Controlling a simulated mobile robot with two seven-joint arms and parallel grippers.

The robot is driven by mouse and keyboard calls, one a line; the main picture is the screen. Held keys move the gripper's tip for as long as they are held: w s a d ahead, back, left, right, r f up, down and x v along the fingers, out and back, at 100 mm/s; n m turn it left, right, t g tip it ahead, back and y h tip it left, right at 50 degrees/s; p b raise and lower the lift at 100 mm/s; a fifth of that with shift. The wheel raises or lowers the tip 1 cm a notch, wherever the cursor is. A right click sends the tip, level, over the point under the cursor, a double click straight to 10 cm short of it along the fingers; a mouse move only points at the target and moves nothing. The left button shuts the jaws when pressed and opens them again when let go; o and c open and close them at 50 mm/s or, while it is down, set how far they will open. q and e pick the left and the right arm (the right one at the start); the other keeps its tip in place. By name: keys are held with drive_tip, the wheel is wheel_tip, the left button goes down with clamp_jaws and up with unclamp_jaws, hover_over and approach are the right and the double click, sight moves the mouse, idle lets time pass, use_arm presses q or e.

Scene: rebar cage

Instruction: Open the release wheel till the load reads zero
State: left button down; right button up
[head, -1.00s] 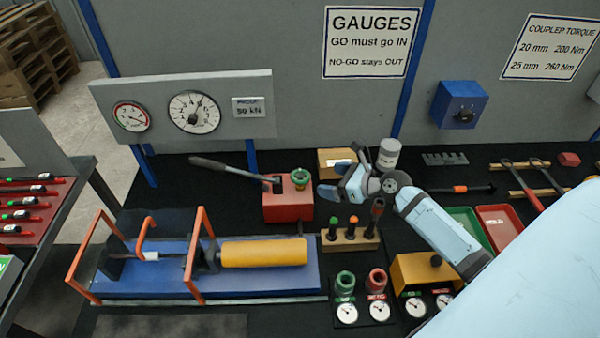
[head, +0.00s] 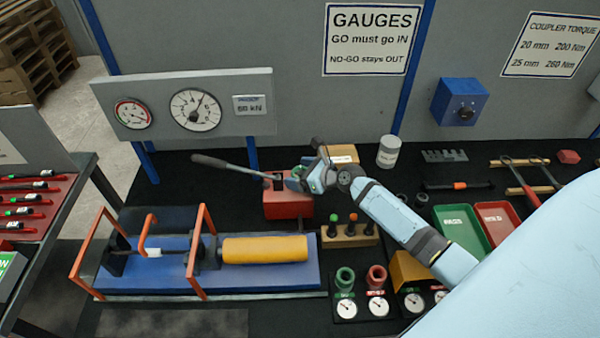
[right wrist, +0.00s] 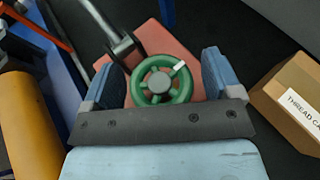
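The green release wheel (right wrist: 162,82) sits on the red pump block (head: 288,205) and has a white mark on its rim. In the right wrist view my right gripper (right wrist: 160,75) is open, with a blue finger on each side of the wheel and a gap on both sides. In the head view the right gripper (head: 302,178) covers most of the wheel. The large load gauge (head: 195,110) has its needle pointing up, slightly right, well off its lower end. The smaller red-rimmed gauge (head: 133,114) is left of it. My left gripper is not in view.
The pump's lever (head: 225,164) reaches left from the block. A yellow cylinder (head: 264,249) lies in the blue press bed with orange guards (head: 197,250). A wooden holder (head: 349,238) stands in front of the gripper, and the thread box (right wrist: 295,103) is to its right.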

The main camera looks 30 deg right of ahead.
drive_tip(key=c, duration=0.8)
